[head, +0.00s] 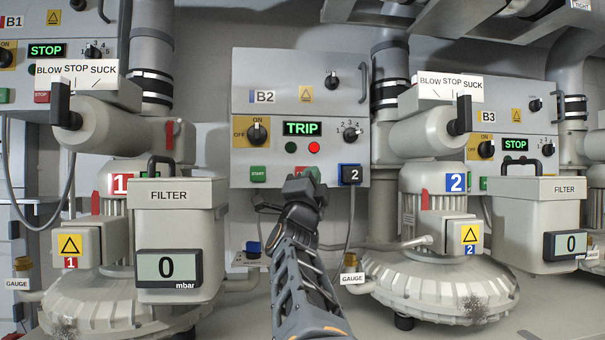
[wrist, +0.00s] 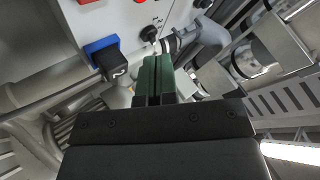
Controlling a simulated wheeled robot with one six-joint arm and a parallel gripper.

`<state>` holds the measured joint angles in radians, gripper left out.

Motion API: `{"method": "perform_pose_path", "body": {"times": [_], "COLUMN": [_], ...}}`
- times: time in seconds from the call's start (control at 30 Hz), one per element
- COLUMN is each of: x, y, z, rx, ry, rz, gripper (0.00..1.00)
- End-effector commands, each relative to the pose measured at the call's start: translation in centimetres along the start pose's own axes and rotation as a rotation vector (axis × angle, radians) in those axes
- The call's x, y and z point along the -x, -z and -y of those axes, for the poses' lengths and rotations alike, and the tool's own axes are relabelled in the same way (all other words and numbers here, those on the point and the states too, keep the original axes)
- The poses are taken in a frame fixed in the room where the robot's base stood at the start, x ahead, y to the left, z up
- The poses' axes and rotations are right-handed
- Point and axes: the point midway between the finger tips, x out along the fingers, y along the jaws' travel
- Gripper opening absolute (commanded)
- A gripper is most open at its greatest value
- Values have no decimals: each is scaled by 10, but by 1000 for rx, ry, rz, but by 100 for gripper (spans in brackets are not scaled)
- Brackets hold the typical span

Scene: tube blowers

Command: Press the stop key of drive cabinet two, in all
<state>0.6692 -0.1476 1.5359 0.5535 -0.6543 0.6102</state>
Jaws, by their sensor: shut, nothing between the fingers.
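Drive cabinet B2 (head: 268,75) hangs at the centre of the head view, and its display (head: 301,128) reads TRIP. Its green START key (head: 258,173) is at the lower left of the front. The place to the right of START, before the blue plug marked 2 (head: 350,174), is largely covered by my gripper (head: 308,178), so the stop key cannot be made out clearly there. In the wrist view my gripper (wrist: 157,62) has its green fingers together and empty. The blue plug (wrist: 104,57) lies to their left, and a red patch (wrist: 86,2) shows at the top edge.
Filter housing 1 (head: 172,225) stands at left and filter housing 2 (head: 537,215) at right, with blower bodies beside them. Valve handles (head: 62,105) project on either side. Cabinet B2 also has a left dial (head: 257,132), a right dial (head: 352,133) and a red lamp (head: 314,147).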

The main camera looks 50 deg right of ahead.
Motion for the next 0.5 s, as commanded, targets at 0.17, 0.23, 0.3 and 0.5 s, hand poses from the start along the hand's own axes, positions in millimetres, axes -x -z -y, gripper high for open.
{"method": "perform_pose_path", "body": {"times": [0.17,0.23,0.3,0.5], "x": [-18,-24,-30,-43], "y": [-12,-16,-21,-32], "z": [-9,-12,-16,-28], "rx": [0,0,-1,-2], "ry": [-1,-1,-1,1], "rz": [4,3,4,4], "gripper": [0,0,0,0]}}
